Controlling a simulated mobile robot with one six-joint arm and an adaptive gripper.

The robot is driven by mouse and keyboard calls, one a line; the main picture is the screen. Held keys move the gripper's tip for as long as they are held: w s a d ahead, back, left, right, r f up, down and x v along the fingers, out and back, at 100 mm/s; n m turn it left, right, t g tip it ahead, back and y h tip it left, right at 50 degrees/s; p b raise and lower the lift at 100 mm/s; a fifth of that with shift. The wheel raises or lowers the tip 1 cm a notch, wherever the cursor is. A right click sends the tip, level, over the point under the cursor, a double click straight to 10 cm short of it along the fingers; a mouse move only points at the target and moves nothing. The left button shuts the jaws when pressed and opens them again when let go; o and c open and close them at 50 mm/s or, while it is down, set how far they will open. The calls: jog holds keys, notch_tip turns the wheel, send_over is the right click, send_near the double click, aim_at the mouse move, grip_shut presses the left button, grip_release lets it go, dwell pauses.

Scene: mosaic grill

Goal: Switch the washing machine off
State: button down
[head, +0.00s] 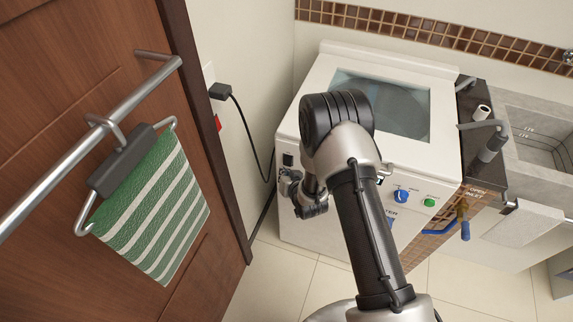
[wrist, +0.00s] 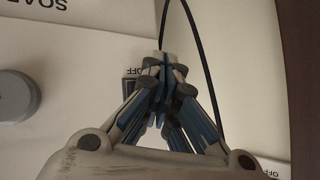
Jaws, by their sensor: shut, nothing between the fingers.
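The white washing machine (head: 310,90) stands against the back wall in the head view, with a glass lid on top. A small black switch (head: 288,159) is at the left end of its front panel. In the wrist view the switch (wrist: 130,86), with the letters OFF beside it, is partly hidden behind the fingers. My gripper (head: 286,186) is just below the switch in the head view. In the wrist view my gripper (wrist: 165,62) is shut and empty, its fingertips close to the switch. I cannot tell whether they touch it.
A blue knob (head: 401,196) and a green knob (head: 430,202) are farther right on the panel. A black cord (head: 246,125) hangs from a wall plug (head: 220,91). A wooden door (head: 60,60) with a striped towel (head: 155,210) is on the left. A sink (head: 540,135) stands right.

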jog(key=shift+w+d+b, duration=0.15)
jog(key=shift+w+b, duration=0.2)
jog(key=shift+w, duration=0.05)
jog(key=shift+w+d+f, duration=0.1)
jog(key=shift+w, duration=0.2)
dwell(0.7)
jog(key=shift+s, duration=0.15)
jog(key=shift+s+a, duration=0.25)
jog(key=shift+s, duration=0.35)
jog(key=s, duration=0.1)
jog(key=s+a, duration=0.1)
jog(key=s, duration=0.1)
jog(key=s+r, duration=0.1)
jog(key=shift+s+a, duration=0.3)
jog(key=shift+a, duration=0.05)
dwell(0.6)
